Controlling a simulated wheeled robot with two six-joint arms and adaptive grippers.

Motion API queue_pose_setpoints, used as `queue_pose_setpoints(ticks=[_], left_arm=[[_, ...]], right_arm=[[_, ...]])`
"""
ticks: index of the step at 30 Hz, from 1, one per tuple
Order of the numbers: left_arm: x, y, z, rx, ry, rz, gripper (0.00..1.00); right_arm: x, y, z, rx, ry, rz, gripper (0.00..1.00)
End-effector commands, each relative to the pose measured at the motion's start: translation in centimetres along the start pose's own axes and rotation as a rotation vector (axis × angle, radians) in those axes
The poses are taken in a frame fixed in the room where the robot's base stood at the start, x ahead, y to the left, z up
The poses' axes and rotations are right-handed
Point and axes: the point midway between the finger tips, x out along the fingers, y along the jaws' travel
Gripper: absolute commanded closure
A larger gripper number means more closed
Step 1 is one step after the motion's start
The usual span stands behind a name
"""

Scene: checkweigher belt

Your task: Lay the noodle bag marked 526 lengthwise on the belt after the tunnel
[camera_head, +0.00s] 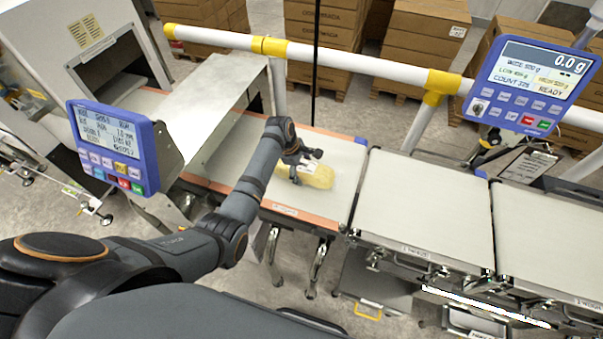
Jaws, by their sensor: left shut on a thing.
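A yellowish noodle bag (318,176) with a white patch on top is at the belt section (346,160) just right of the tunnel (222,112). Its mark is too small to read. My left gripper (297,172) comes down over the bag's left part and is shut on it. The gripper and wrist hide part of the bag. The bag looks at or just above the belt surface; I cannot tell if it touches. Its long side runs roughly along the belt. My right gripper is not in view.
A weighing belt (425,200) and another belt (550,235) continue to the right, both empty. A blue display (530,85) reads 0.0 g. Another blue panel (112,145) stands at left. A white and yellow rail (345,62) runs behind, with stacked cartons (425,45) beyond.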

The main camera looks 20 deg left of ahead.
Motion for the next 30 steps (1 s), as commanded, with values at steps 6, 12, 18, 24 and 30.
queue_pose_setpoints(ticks=[6, 12, 18, 24, 30], left_arm=[[0.0, -0.1, 0.0, 0.001, 0.000, -0.004, 0.80], [0.1, -0.2, -0.1, 0.000, 0.001, -0.005, 0.00], [0.1, -0.2, -0.1, 0.000, 0.000, -0.005, 0.00], [-0.3, -0.1, 0.0, 0.001, 0.001, -0.003, 0.00], [-4.2, 0.0, -0.1, 0.001, 0.002, 0.001, 0.00]], right_arm=[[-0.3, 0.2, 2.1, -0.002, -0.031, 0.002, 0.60], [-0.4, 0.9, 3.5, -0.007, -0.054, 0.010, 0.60], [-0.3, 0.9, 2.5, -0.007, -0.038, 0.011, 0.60], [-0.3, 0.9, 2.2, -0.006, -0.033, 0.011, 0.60], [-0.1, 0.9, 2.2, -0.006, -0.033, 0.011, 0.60]])
